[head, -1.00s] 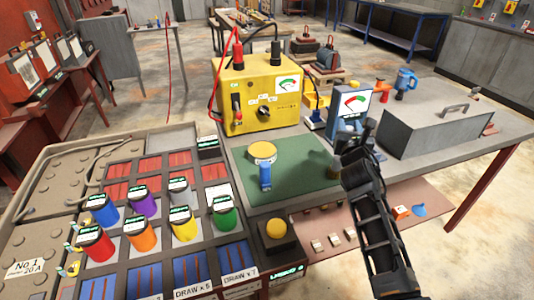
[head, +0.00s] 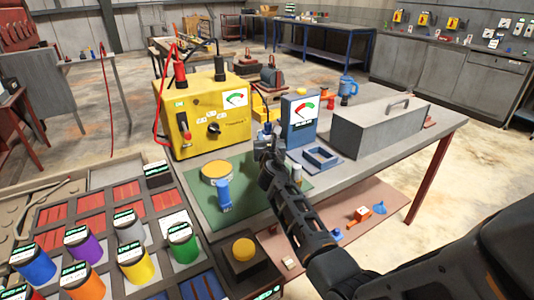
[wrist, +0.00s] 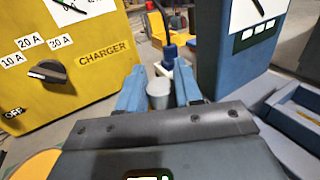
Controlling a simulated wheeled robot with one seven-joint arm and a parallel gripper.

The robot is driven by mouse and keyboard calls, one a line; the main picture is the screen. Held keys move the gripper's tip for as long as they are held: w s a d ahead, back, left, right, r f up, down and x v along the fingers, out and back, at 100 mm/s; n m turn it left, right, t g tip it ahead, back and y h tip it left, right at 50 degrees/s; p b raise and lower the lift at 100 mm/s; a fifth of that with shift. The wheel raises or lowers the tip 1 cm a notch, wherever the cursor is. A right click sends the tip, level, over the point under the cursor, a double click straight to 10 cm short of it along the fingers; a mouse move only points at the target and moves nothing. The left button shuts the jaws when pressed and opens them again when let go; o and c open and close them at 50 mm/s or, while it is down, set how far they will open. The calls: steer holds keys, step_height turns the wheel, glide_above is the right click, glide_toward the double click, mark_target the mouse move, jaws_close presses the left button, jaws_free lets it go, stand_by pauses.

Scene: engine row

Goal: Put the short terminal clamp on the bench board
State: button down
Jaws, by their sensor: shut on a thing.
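My gripper (head: 266,146) is above the bench, between the yellow charger and the blue gauge box. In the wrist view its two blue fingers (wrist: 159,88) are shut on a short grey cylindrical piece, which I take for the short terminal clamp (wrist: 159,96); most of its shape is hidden. A green mat (head: 250,208), which may be the bench board, lies on the bench below and in front of my gripper. A yellow-topped round thing (head: 216,170) and a blue upright piece (head: 223,195) stand on it. A small pale cylinder (head: 297,172) stands right of my wrist.
The yellow charger (head: 205,115) stands left of my gripper and the gauge box (head: 299,122) right. A blue-grey open tray (head: 322,158) and a grey lidded box (head: 375,132) are further right. A blue plug with a cable (wrist: 168,50) is just beyond my fingers. Coloured cylinders fill the left rack.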

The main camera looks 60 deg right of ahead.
steer(key=shift+f+b, duration=1)
steer(key=shift+f, duration=0.95)
steer(key=shift+f, duration=0.1)
steer(key=c, duration=0.8)
jaws_free()
steer(key=shift+o, duration=0.2)
steer(key=shift+r, duration=0.2)
steer(key=v, duration=1.2)
steer(key=shift+f+p, duration=0.15)
steer(key=shift+p, duration=0.15)
